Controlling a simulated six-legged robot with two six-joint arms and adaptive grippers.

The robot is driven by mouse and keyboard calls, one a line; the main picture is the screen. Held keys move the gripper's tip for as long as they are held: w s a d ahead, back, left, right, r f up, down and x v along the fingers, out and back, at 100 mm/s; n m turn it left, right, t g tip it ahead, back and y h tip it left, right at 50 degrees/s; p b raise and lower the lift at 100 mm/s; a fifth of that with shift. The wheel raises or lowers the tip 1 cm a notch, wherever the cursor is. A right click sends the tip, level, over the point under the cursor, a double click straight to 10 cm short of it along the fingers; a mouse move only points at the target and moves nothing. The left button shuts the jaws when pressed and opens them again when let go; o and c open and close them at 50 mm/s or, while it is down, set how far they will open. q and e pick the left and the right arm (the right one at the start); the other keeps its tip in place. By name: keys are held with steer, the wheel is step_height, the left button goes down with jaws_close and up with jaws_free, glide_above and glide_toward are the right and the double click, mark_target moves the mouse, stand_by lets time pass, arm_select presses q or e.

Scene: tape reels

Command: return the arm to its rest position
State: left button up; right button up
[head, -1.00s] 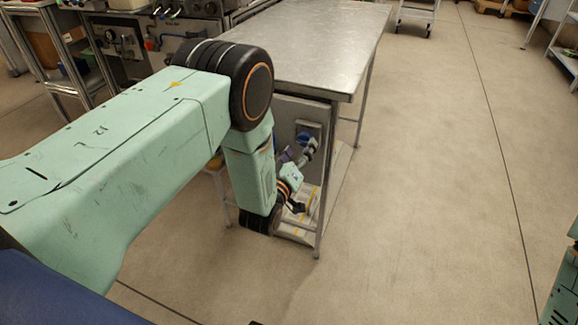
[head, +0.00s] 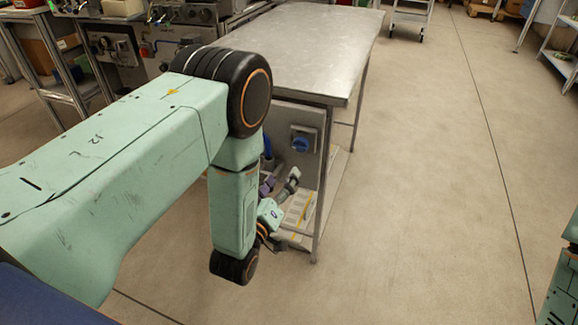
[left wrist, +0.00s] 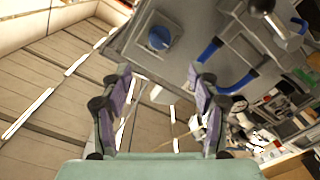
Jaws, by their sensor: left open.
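My left arm (head: 110,150) comes in from the left of the head view. Its elbow is raised in front of the steel table and its forearm hangs down beside the near end. My left gripper (head: 279,183) is by the table's lower part, partly hidden by the forearm. In the left wrist view my left gripper (left wrist: 160,80) has its two purple-padded fingers spread wide, with nothing held between them. Of my right arm, only a green part shows at the right edge; its gripper is out of view.
The steel table (head: 300,55) stands close beyond my left arm. A grey panel with a blue knob (head: 301,144) is under its top. Blue hose (left wrist: 207,50) shows near the fingers in the left wrist view. Shelving stands at the left. The floor (head: 430,200) to the right is clear.

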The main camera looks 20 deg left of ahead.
arm_select(q)
steer(key=s+a+f+m+g, duration=0.2)
steer(key=s+f+m+g, duration=0.3)
steer(key=s+f+g, duration=0.65)
steer(key=s+a+f+m+g+p, duration=0.1)
steer(key=s+g, duration=0.5)
steer(key=s, duration=1.8)
steer(key=shift+f+y, duration=0.15)
steer(key=shift+y, duration=0.15)
steer(key=shift+a+g, duration=0.1)
steer(key=shift+g, duration=0.15)
